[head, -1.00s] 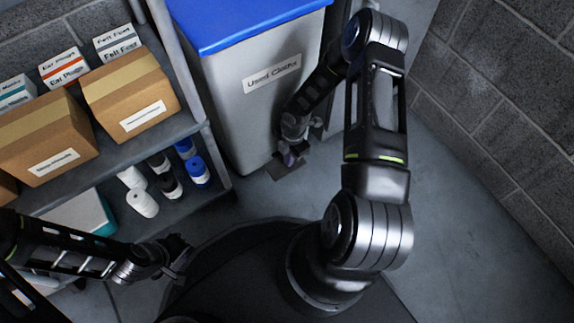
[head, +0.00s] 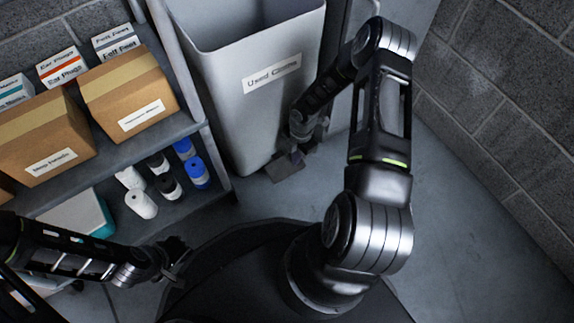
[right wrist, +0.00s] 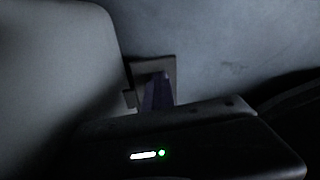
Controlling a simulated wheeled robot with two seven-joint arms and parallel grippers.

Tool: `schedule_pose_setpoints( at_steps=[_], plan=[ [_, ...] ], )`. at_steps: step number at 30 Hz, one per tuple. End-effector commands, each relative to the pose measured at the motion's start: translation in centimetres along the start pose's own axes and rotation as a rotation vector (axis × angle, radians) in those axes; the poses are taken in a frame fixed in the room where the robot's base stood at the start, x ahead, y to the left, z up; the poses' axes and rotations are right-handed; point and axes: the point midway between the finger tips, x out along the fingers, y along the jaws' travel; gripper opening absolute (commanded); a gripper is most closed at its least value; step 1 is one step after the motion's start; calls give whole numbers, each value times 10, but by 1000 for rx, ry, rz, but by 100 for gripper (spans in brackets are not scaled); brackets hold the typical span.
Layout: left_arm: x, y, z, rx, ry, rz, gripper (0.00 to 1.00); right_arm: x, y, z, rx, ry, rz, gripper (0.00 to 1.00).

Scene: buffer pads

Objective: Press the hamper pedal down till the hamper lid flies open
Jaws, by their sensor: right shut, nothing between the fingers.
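The hamper (head: 236,110) is a tall grey bin with a label on its front, at the top middle of the head view. The pedal (head: 285,170) is a dark flat plate at the hamper's foot. My right gripper (head: 297,156) is shut and empty, pointing down at the pedal and seemingly touching it. In the right wrist view the pedal (right wrist: 165,68) shows behind the fingers. My left gripper (head: 178,256) is off to the lower left, away from the hamper; its fingers look apart.
A block wall (head: 510,110) rises on the right. The floor (head: 450,220) between my base and that wall is clear.

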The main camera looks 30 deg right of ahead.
Motion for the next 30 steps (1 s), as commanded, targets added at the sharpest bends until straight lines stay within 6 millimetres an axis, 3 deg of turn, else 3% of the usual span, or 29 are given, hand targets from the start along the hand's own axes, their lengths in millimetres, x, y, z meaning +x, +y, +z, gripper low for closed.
schedule_pose_setpoints(
  at_steps=[8,17,18,30],
  plan=[
    [2,-1,0,0,0,0,0,2,1,-1,1,-3,1,0],
    [14,-5,1,0,0,0,0,17,1,-32,-7,1,0,0],
    [-1,0,0,-1,-1,0,0,0,1,-32,-1,0,2,0],
    [-65,24,-5,0,0,0,0,-84,1,-32,0,-1,2,0]
  ],
)
